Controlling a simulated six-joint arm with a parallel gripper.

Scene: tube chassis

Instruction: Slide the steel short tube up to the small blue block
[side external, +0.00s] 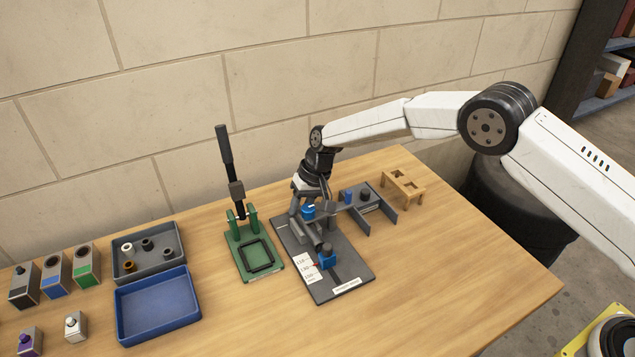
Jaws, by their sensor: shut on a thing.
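A grey fixture plate (346,272) lies on the table, with a white printed scale on its left side. The small blue block (327,261) stands on the plate beside the scale, with a dark grey round part showing at its top. My gripper (300,208) is low over the back part of the plate, behind the blue block, and shut. The steel short tube is hard to make out among the grey parts under the gripper; its ends and its exact gap to the block cannot be told. A bright blue part (308,211) shows right at the gripper.
A green press (262,273) with an upright black lever stands left of the plate. A grey stand with small cylinders (365,194) and a wooden holder (402,186) are to the right. Grey and blue trays (158,306) lie at the left. The table's front right is clear.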

